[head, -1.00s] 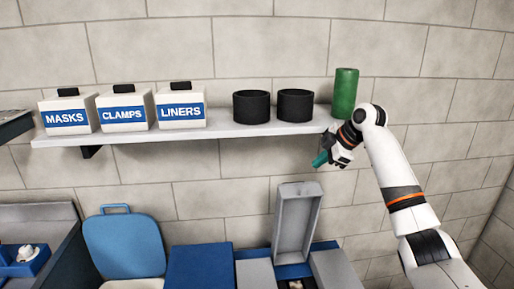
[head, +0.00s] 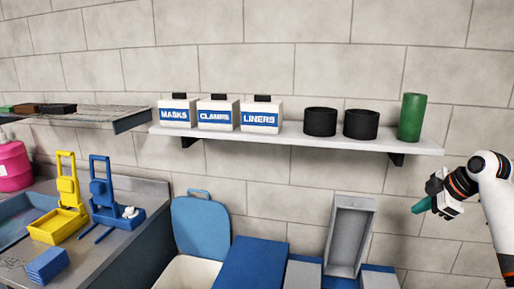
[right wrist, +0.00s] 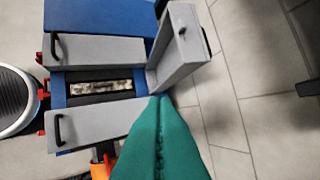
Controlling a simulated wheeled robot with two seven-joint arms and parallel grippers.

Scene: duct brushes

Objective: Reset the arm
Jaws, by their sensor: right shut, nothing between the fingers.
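My right gripper (head: 421,206) hangs in the air below and just right of the shelf's right end, clear of it. Its teal fingers are pressed together with nothing between them, and the closed fingers (right wrist: 158,125) fill the lower middle of the right wrist view. My white right arm (head: 497,205) comes in from the right edge. A green cylinder (head: 411,117) stands upright at the right end of the shelf (head: 290,138), above the gripper and apart from it. My left gripper is out of view.
Two black cups (head: 320,122) and white boxes labelled masks, clamps and liners stand on the shelf. A counter with yellow and blue wringers (head: 117,205) is left.

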